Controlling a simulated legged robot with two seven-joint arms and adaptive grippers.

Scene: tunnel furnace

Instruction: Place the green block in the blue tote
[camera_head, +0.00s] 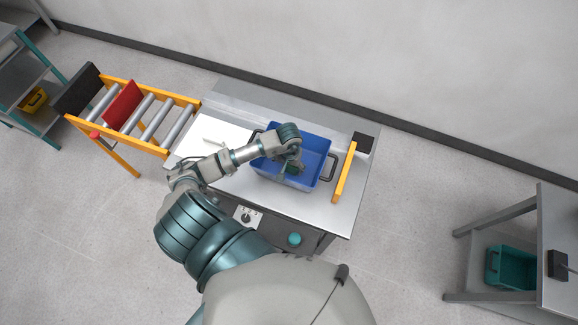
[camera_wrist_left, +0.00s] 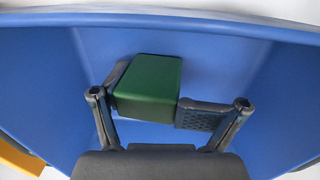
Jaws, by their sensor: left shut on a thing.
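The blue tote (camera_head: 316,160) stands on the metal table in the head view, with dark handles at its sides. My left gripper (camera_head: 292,166) reaches into the tote from above. In the left wrist view the green block (camera_wrist_left: 148,88) is between the two dark fingers of my left gripper (camera_wrist_left: 150,103), which are shut on it. The tote's blue interior (camera_wrist_left: 200,60) surrounds the block there. In the head view the block (camera_head: 293,169) is mostly hidden by the gripper. I cannot tell whether the block touches the tote's floor. My right gripper is not in view.
The metal table (camera_head: 300,205) holds a yellow bar (camera_head: 344,173) and a black block (camera_head: 363,142) right of the tote. A roller conveyor (camera_head: 150,115) with a red plate (camera_head: 122,105) stands at the left. A shelf with a teal bin (camera_head: 510,266) stands at the right.

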